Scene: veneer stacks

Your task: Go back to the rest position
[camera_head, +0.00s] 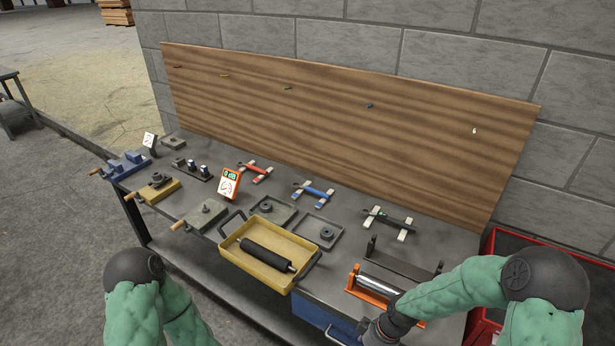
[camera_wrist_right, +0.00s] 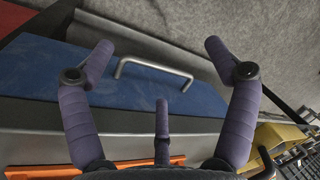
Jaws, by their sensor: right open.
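My right arm reaches in from the right in the head view, and its gripper (camera_head: 374,334) is at the bottom edge, by the front of the bench. A blue drawer front (camera_wrist_right: 195,98) with a metal bar handle (camera_wrist_right: 155,68) lies beyond the fingers. I cannot tell whether any finger touches it. Only the upper part of my left arm shows at the bottom left of the head view; its gripper is out of frame.
The dark bench (camera_head: 165,235) carries a yellow tray (camera_head: 228,247) with a black roller (camera_head: 267,255), an orange roller stand (camera_head: 372,293), an orange meter (camera_head: 229,184) and several small fixtures. A wood veneer panel (camera_head: 340,120) stands behind. A red bin (camera_head: 520,245) is at right.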

